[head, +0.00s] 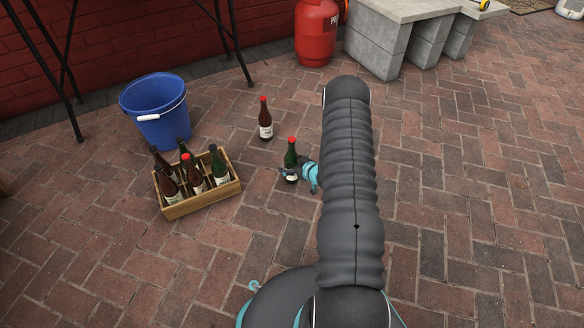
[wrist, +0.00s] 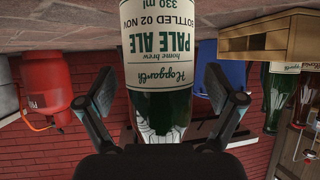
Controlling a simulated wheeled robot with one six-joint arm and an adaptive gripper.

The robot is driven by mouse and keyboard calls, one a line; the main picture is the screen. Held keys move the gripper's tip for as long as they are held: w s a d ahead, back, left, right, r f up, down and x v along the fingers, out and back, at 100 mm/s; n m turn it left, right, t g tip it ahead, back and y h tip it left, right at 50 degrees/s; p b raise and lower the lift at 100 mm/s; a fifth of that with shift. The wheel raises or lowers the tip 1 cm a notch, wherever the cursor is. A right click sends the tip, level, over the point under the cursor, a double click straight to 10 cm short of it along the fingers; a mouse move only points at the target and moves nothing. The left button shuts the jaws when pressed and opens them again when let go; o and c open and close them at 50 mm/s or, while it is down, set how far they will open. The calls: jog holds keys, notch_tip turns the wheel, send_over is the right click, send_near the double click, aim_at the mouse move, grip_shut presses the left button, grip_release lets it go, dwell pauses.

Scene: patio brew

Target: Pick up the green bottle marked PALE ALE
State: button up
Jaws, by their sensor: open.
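The green bottle marked PALE ALE stands upright on the brick paving in the head view (head: 291,155), with a red cap. In the wrist view, which is upside down, the bottle (wrist: 165,75) fills the middle with its cream label, reading PALE ALE, 330 ml. My gripper (head: 290,172) is low down at the bottle. In the wrist view my gripper (wrist: 165,90) is open, with one finger on each side of the bottle. Gaps show between the fingers and the glass there. The bottle's cap is not visible in the wrist view.
A brown bottle (head: 264,118) with a red cap stands just behind. A wooden crate (head: 205,207) with several bottles is to the left, a blue bucket (head: 157,112) behind it. A red gas cylinder (head: 316,30) and concrete bench (head: 385,40) are at the back. Paving at right is clear.

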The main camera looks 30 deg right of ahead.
grip_shut()
jog(key=shift+r, duration=0.1)
